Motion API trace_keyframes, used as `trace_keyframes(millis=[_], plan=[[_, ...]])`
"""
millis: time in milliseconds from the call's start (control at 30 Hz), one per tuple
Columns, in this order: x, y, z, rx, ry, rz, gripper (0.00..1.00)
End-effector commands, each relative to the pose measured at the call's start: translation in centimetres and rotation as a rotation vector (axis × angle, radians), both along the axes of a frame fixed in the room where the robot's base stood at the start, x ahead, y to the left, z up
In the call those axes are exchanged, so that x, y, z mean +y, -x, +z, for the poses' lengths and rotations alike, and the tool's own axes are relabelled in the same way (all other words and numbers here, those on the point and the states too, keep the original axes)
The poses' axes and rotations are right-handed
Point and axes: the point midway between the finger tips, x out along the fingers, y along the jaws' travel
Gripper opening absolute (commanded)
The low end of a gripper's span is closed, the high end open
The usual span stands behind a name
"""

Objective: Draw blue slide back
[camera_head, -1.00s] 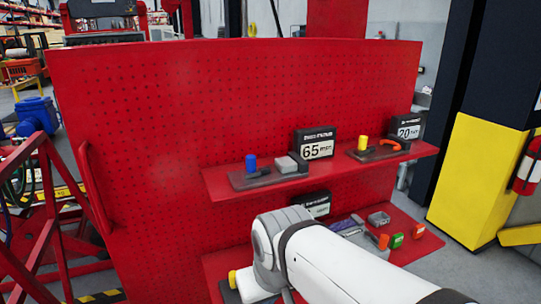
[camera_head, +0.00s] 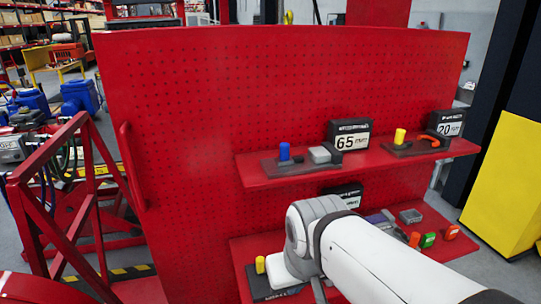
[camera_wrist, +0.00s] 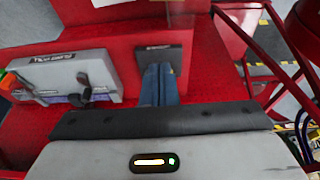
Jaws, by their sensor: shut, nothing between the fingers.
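The blue slide knob (camera_head: 284,151) is an upright blue cylinder at the left end of the upper red shelf. It stands on a dark flat base (camera_head: 270,168), with a grey block (camera_head: 320,155) to its right. In the head view my arm reaches down in front of the lower shelf, and my gripper's fingers are hidden. In the wrist view my gripper (camera_wrist: 159,72) is shut and empty, its bluish-grey fingers together in front of a dark plate (camera_wrist: 165,57) by the red surface. I cannot make out the blue knob in the wrist view.
A "65" display (camera_head: 348,135) stands behind the slide. A yellow knob (camera_head: 399,136) and a "20" display (camera_head: 451,123) are farther right. A red frame (camera_head: 75,190) stands at left.

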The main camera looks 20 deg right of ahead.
Motion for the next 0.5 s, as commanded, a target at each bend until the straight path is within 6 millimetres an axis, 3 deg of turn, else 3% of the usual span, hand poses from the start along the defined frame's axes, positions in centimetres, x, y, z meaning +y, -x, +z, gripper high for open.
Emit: trace_keyframes(millis=[333,500], plan=[[0.00,0.00,0.00,0.000,0.000,0.000,0.00],[0.34,-0.11,-0.12,0.006,-0.039,-0.037,0.13]])
